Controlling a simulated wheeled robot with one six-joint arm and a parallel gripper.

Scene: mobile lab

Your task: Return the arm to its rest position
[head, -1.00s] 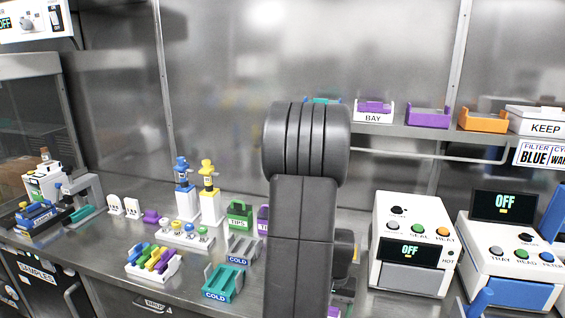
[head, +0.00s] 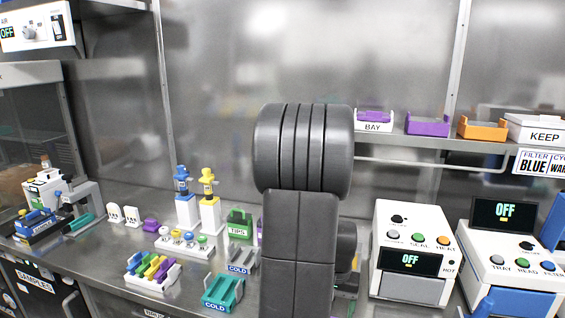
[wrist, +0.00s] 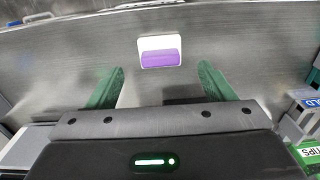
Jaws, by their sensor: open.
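My arm (head: 303,150) stands upright in the middle of the head view, dark grey, in front of the bench.
Colour-buttoned devices (head: 412,250) (head: 512,260) stand right of my arm. A shelf (head: 430,133) behind carries bins, including the white BAY bin (head: 374,126). Left are a green TIPS box (head: 239,226), a teal COLD rack (head: 222,291) and a tube rack (head: 152,270).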

